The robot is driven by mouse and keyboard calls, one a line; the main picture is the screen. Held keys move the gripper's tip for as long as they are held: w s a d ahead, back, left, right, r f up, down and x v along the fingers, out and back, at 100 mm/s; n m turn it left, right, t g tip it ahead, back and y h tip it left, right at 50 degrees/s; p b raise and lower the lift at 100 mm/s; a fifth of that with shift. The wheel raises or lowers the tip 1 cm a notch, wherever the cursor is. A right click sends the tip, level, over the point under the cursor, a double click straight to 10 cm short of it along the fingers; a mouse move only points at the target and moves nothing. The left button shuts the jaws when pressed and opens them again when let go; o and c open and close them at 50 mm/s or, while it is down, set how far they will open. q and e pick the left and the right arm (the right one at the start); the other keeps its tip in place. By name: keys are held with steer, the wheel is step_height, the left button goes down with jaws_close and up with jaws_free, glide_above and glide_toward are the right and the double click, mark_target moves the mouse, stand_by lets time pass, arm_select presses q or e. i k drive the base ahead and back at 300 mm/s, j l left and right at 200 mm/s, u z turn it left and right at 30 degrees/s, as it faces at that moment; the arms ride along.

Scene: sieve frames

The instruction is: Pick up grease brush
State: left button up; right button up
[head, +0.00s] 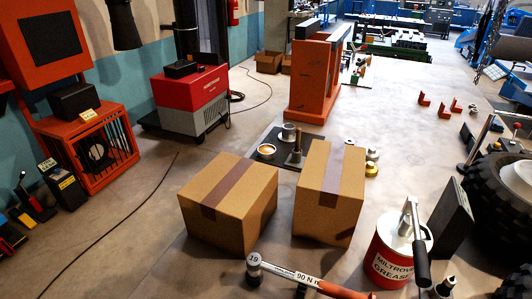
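I cannot clearly make out a grease brush. A red grease bucket (392,268) with a white lid stands at the lower right of the head view. A metal tool with a black grip (421,262) rests on or against it; I cannot tell whether it is a brush. A small upright brownish object (296,155) stands on a dark mat (266,134) behind the cardboard boxes; it is too small to identify. Neither of my grippers shows in the head view.
Two cardboard boxes (238,207) (343,190) stand mid-floor. A torque wrench (290,272) crosses the bottom edge. A large tyre (503,192) is at the right, an orange stand (312,80) behind, and a red machine (188,88) at the left. Floor left of the boxes is mostly clear.

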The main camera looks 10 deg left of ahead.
mark_target(298, 131)
steer(key=k+j+u, duration=0.2)
steer(key=k, duration=0.45)
steer(key=u, duration=2.15)
steer(key=i+j, duration=0.1)
steer(key=i, duration=0.3)
steer(key=i+j+z, duration=0.1)
steer(key=i, duration=0.35)
steer(key=i+j, duration=0.15)
steer(key=i, duration=0.25)
steer(key=i+j+z, duration=0.1)
steer(key=i, duration=0.35)
steer(key=i+l+z, duration=0.25)
steer(key=z, duration=0.2)
steer(key=i+l+z, duration=0.15)
steer(key=i+z, duration=0.75)
steer(key=i+j+z, duration=0.1)
steer(key=i+z, duration=0.2)
steer(key=z, duration=0.15)
steer(key=i+j+z, duration=0.3)
steer(key=z, duration=0.15)
steer(key=i+l+z, duration=0.15)
steer(key=i+z, duration=0.25)
steer(key=i+l+z, duration=0.1)
steer(key=i+z, duration=0.15)
steer(key=z, duration=0.2)
steer(key=i+z, duration=0.4)
steer(key=i+j+z, duration=0.2)
steer(key=z, duration=0.25)
steer(key=i+j+z, duration=0.25)
steer(key=z, duration=0.15)
